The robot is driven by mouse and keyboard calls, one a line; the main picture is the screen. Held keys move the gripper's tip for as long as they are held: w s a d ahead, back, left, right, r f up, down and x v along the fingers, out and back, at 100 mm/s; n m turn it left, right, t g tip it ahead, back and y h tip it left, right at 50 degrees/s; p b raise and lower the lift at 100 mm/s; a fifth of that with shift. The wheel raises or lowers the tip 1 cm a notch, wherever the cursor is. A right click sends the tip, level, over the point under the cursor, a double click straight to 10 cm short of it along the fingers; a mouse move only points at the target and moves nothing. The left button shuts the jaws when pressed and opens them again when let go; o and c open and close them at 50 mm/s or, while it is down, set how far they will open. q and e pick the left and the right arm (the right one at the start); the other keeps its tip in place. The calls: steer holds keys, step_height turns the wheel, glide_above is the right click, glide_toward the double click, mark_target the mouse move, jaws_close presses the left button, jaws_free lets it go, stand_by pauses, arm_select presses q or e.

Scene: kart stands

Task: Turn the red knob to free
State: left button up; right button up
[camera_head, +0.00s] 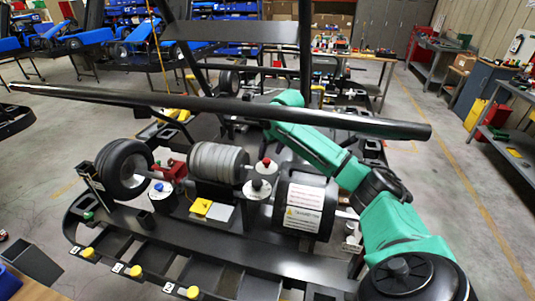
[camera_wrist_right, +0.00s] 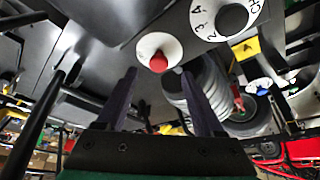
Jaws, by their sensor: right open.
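The red knob (camera_wrist_right: 158,62) sits on a round white dial plate (camera_wrist_right: 147,45) in the right wrist view. In the head view the red knob (camera_head: 266,162) stands on the kart stand between the grey ribbed cylinder and the black drum with labels. My right gripper (camera_wrist_right: 158,74) is open and empty, its two dark fingers apart. In the wrist view the knob appears between the fingertips, beyond them, with no visible contact. I cannot read the knob's setting. In the head view the right arm reaches over the stand, its gripper largely hidden. My left gripper is out of view.
A second white dial with numbers (camera_wrist_right: 224,17) is close to the red knob. The grey ribbed cylinder (camera_head: 217,162), the labelled black drum (camera_head: 306,207) and a wheel (camera_head: 124,167) crowd the stand. A long black bar (camera_head: 220,107) crosses above it.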

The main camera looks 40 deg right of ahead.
mark_target(267, 161)
steer(key=x, duration=0.5)
steer(key=shift+w+d+p, duration=0.25)
steer(key=shift+w+p, duration=0.05)
steer(key=shift+p, duration=0.1)
steer(key=shift+s, duration=0.1)
steer(key=shift+s+a+r, duration=0.15)
steer(key=shift+s+r, duration=0.05)
steer(key=shift+s, duration=0.05)
steer(key=c, duration=0.5)
jaws_close()
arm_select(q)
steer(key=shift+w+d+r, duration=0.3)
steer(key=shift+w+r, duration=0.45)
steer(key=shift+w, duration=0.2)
